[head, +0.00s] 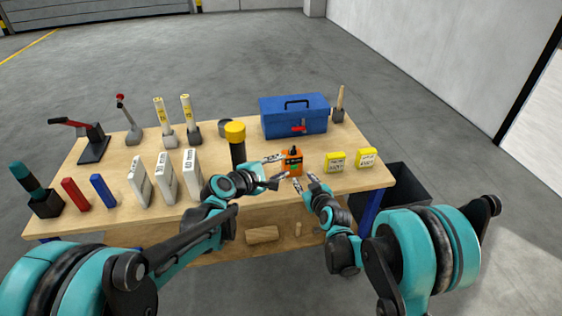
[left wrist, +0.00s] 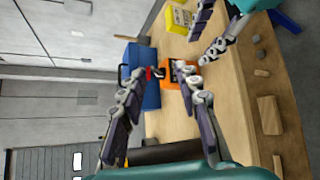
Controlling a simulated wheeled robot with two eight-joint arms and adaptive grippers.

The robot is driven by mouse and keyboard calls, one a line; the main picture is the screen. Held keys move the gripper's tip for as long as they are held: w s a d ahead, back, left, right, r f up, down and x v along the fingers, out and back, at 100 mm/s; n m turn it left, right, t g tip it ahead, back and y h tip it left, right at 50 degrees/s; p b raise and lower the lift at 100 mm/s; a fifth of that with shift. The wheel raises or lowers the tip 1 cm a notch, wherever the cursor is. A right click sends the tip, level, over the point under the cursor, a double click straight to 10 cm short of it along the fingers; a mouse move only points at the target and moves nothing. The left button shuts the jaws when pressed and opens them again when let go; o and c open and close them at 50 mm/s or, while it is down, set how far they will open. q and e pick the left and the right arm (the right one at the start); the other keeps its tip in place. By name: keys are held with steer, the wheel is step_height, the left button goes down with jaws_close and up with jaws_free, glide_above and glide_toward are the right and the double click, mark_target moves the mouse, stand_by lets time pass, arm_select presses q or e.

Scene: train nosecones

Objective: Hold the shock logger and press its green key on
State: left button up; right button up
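The shock logger looks to be the small orange box (head: 292,163) with a dark face and a small green spot, standing near the front edge of the table. It also shows in the left wrist view (left wrist: 173,104), beyond my left fingers and partly hidden by one. My left gripper (head: 280,171) is open, its fingers spread toward the box from the left; I cannot tell whether they touch it. It appears empty. My right gripper (head: 304,181) is open and empty, just in front and to the right of the box, with fingers pointing up toward it.
Two yellow boxes (head: 335,162) (head: 366,158) stand right of the logger. A blue toolbox (head: 293,121) is behind it, and a yellow-topped dark post (head: 235,140) is to the left. White cases (head: 166,178) and other tools fill the left side of the wooden table (head: 115,180).

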mark_target(290, 152)
arm_select(q)
steer(key=w+f+n+t, duration=0.1)
steer(key=w+f+n, duration=0.1)
steer(key=w+n, duration=0.2)
steer(key=w+f+n+t, duration=0.1)
steer(key=w+f+n, duration=0.2)
steer(key=w+n, duration=0.1)
steer(key=w+f+n+t+h, duration=0.1)
steer(key=w+f+n+t, duration=0.1)
steer(key=w+f+n, duration=0.1)
steer(key=shift+w+n, duration=0.6)
steer(key=shift+n, duration=0.4)
steer(key=shift+w+f, duration=0.15)
steer(key=shift+w, duration=0.1)
steer(key=x, duration=0.7)
steer(key=shift+w+d, duration=0.15)
jaws_close()
arm_select(e)
jaws_close()
